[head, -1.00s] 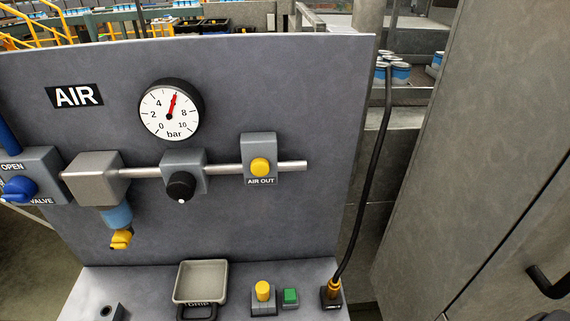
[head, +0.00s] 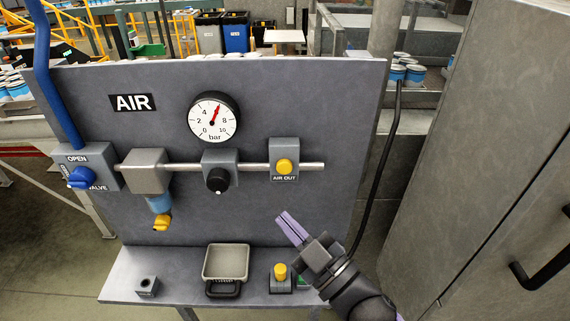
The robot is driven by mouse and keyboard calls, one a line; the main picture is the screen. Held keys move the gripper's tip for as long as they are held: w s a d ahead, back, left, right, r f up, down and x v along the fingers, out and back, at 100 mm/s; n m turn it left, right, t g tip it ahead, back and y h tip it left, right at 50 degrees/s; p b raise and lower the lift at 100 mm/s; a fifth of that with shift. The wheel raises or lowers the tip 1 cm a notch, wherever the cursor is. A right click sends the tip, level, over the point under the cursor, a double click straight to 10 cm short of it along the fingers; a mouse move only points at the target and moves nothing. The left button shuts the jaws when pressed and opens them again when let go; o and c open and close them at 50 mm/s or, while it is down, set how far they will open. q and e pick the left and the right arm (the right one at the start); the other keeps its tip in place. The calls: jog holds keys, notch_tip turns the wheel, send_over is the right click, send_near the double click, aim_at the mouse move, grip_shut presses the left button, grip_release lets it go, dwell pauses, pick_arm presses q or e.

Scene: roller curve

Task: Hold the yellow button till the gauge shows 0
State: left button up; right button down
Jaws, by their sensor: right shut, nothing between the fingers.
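The round yellow button (head: 284,167) labelled AIR OUT sits on a grey block at the right of the pipe on the upright panel. The bar gauge (head: 213,117) is above the pipe; its red needle points up and slightly right, between 4 and 8. My right gripper (head: 283,216) has purple fingers and comes in from the lower right. It is shut and empty, below the yellow button and apart from it in the picture. My left gripper is not in view.
A blue valve knob (head: 81,178), a black knob (head: 218,180) and a yellow drain tap (head: 162,222) are on the panel. The shelf holds a grey tray (head: 226,262) and another yellow button (head: 280,272); my right arm partly hides a green button. A grey cabinet (head: 480,150) stands right.

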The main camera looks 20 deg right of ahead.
jog(key=shift+a+r, duration=0.1)
jog(key=shift+r, duration=0.05)
jog(key=b, duration=0.2)
send_near(278, 167)
jog(key=w+a+r, duration=0.2)
jog(key=w+a, duration=0.2)
jog(key=shift+w+d, duration=0.25)
dwell(1.8)
jog(key=shift+w+d, duration=0.15)
jog(key=shift+w, duration=0.25)
jog(key=shift+w+d, duration=0.1)
jog(key=shift+w, duration=0.3)
dwell(4.1)
